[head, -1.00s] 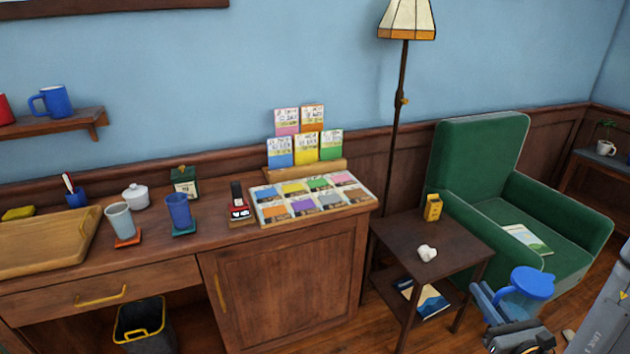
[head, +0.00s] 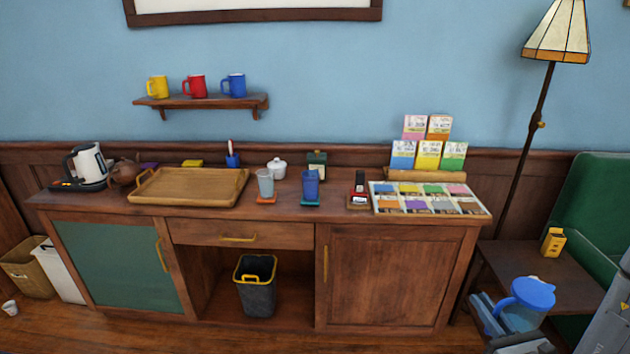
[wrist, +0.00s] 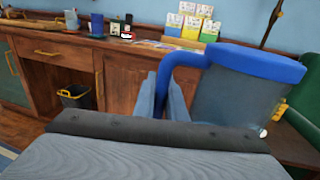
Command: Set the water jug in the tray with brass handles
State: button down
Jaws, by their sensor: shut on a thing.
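The water jug (head: 520,317) has a clear grey-blue body with a blue lid and handle. My gripper (head: 487,312) is shut on its handle and holds it upright in front of the side table, at the lower right of the head view. In the wrist view the jug (wrist: 235,95) fills the right side, with its blue handle between my gripper's fingers (wrist: 163,95). The wooden tray with brass handles (head: 190,202) lies on the left part of the cabinet top, far to the left of the jug. It looks empty.
A kettle (head: 88,163) and a brown teapot (head: 124,172) stand left of the tray. A grey cup (head: 265,184) and a blue cup (head: 310,185) on coasters stand right of it. A tea display (head: 428,200) covers the right end. A bin (head: 255,290) sits below.

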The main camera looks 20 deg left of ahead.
aim_at(163, 188)
jog(key=k, duration=0.35)
jog(key=u, duration=1.75)
jog(key=i, duration=1.2)
jog(key=z, duration=0.05)
